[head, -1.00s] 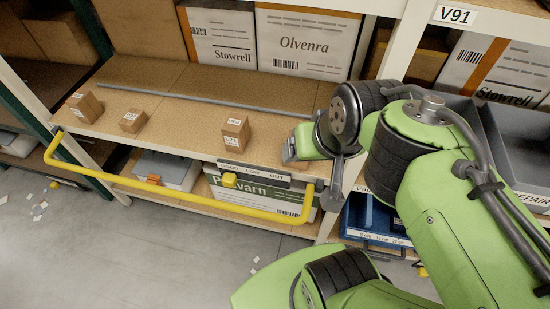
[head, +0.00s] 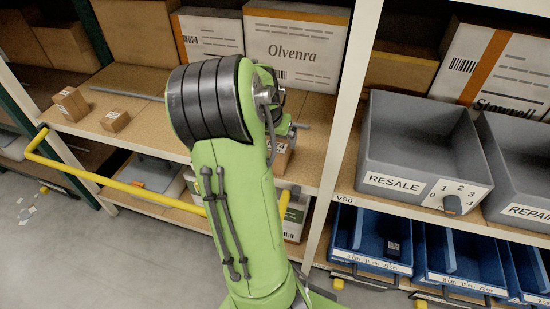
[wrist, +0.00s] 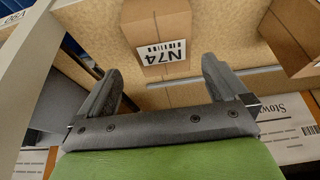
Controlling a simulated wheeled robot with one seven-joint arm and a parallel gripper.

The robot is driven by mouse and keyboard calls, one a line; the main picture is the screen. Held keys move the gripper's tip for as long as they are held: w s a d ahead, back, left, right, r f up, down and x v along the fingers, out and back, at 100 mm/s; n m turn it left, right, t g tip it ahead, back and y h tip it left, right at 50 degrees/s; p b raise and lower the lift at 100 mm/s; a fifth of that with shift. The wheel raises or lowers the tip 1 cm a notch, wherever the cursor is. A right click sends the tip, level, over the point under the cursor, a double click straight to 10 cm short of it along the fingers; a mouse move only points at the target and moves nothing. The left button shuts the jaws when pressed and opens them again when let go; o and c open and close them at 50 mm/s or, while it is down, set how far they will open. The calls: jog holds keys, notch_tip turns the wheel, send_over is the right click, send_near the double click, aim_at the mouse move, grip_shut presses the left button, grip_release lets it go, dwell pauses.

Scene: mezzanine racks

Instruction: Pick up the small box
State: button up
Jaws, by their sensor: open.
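Several small brown cardboard boxes stand on the shelf (head: 150,128). In the head view, one box (head: 70,103) is at the left and a lower, smaller one (head: 115,120) is beside it. A third box (head: 281,158) is partly hidden behind my arm. In the wrist view, a box labelled N74 (wrist: 158,30) lies ahead of and between my gripper's fingers. My gripper (wrist: 160,78) is open, and I see no contact with the box. The head view hides my gripper behind the arm. I cannot tell which box is the task's small box.
A yellow rail (head: 120,185) runs along the shelf front. A white upright (head: 343,120) stands right of the boxes. Beyond it are a grey RESALE bin (head: 415,190), a REPAIR bin (head: 518,208) and blue bins (head: 370,262) below. Large Olvenra (head: 300,68) and Stowrell cartons stand behind.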

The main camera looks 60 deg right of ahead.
aim_at(275, 148)
jog(key=b+x, duration=0.3)
jog(key=x, duration=0.6)
jog(key=shift+w+a+f, duration=0.1)
jog(key=shift+w, duration=0.05)
jog(key=shift+f, duration=0.2)
jog(key=c, duration=0.9)
